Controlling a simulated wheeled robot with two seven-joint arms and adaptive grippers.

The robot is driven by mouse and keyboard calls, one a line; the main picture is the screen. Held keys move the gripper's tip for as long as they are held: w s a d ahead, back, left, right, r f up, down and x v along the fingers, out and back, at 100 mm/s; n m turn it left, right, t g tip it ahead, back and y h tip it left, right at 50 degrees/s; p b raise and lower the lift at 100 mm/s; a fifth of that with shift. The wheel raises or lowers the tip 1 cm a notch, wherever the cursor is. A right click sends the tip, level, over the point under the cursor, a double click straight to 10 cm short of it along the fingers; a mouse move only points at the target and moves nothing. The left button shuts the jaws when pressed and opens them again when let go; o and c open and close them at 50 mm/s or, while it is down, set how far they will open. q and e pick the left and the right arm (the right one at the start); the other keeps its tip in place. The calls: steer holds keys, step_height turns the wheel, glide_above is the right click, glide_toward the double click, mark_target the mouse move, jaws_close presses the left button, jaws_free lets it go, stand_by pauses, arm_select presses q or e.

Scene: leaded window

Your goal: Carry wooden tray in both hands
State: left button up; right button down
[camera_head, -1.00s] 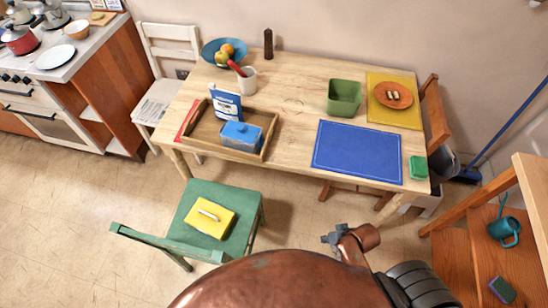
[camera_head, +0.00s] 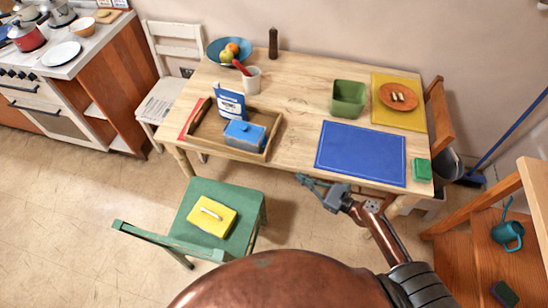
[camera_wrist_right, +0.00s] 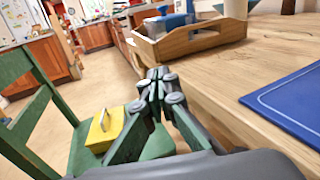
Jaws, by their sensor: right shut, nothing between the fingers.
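The wooden tray (camera_head: 203,139) lies on the left part of the table. It holds a blue lidded box (camera_head: 245,134) and a blue-and-white packet (camera_head: 230,102). In the right wrist view the tray (camera_wrist_right: 198,41) stands beyond the fingers, with its end handle slot facing the camera. My right gripper (camera_head: 301,179) is shut and empty, off the table's front edge and to the right of the tray, apart from it. The right wrist view shows its fingers (camera_wrist_right: 158,75) together. My left gripper is not in view.
A green chair (camera_head: 205,198) with a yellow box (camera_head: 212,216) on its seat stands before the table. A blue mat (camera_head: 360,152), green bin (camera_head: 348,99) and green block (camera_head: 421,169) lie right on the table (camera_head: 300,85). A mug (camera_head: 250,80) stands behind the tray.

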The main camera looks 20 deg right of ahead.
steer(key=m, duration=0.1)
glide_toward(267, 153)
steer(key=x, duration=0.6)
steer(key=shift+w+a+f+p, duration=0.2)
steer(key=shift+w+a+p, duration=0.05)
steer(key=shift+w+p, duration=0.1)
